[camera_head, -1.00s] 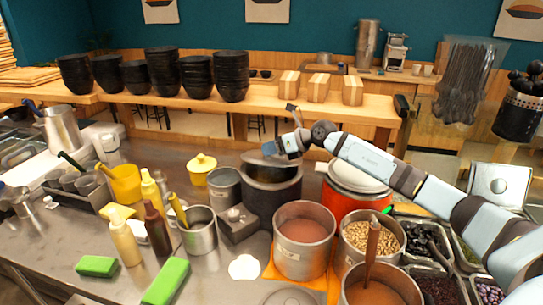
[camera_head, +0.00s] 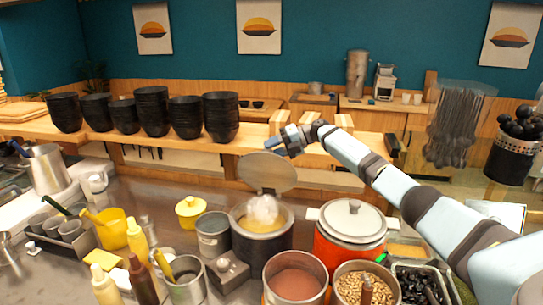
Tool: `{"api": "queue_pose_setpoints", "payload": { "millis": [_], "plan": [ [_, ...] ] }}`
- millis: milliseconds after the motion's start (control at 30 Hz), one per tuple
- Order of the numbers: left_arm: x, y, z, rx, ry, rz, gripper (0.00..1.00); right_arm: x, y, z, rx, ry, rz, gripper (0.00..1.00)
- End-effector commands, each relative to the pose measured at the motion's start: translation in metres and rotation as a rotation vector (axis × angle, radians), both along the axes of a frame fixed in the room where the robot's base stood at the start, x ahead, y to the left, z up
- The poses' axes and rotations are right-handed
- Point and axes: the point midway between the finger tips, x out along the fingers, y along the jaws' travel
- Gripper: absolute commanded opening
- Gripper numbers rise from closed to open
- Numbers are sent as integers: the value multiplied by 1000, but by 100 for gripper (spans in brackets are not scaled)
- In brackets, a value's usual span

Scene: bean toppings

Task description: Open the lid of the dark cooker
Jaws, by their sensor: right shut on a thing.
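The dark cooker (camera_head: 262,249) stands on the counter in the middle of the head view. Its round grey lid (camera_head: 268,176) is raised and tilted up behind the opening. Yellowish contents with white steam above them show inside the pot. My right gripper (camera_head: 281,146) is at the top edge of the lid, shut on the lid; the exact grip is small and partly hidden. My left gripper is not in view.
A red cooker (camera_head: 350,240) with a closed lid stands to the right, below my right arm. A pot of reddish liquid (camera_head: 295,278) and a bean pot (camera_head: 362,288) stand in front.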

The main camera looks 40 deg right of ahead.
Motion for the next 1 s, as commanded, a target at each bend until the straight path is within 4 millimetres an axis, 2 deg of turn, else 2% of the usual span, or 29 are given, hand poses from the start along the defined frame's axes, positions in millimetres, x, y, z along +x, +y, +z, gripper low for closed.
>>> {"api": "queue_pose_setpoints", "payload": {
  "millis": [333, 967, 1000],
  "plan": [
    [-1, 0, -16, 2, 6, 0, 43, 16, -19, -1, 134, 111, -3, 0],
    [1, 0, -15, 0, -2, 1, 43, 20, -24, -1, 165, 141, -2, 0],
    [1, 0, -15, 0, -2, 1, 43, 20, -24, -1, 165, 141, -2, 46]
  ]
}}
